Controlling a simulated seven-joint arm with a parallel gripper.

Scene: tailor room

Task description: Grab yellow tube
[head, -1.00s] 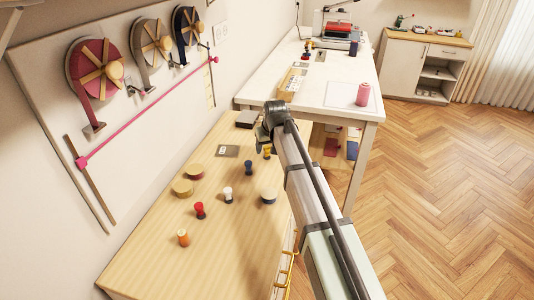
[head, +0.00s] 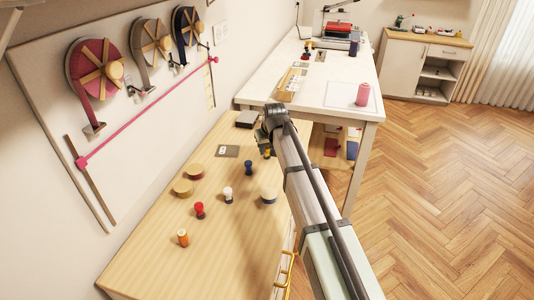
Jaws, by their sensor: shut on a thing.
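The yellow tube (head: 267,154) is a small spool standing on the light wooden cabinet top (head: 150,257), near its right edge. It shows just below my gripper (head: 265,145) in the head view, with its upper part mostly hidden. My gripper is at the tube and shut on it. The fingers are small and partly hidden by my own wrist, so the exact grip is hard to see. I cannot tell whether the tube is touching the cabinet top or slightly raised.
A blue spool (head: 248,168) stands close left of the tube. White (head: 228,195), red (head: 200,210) and orange (head: 183,238) spools stand nearer. A white table (head: 330,95) adjoins behind.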

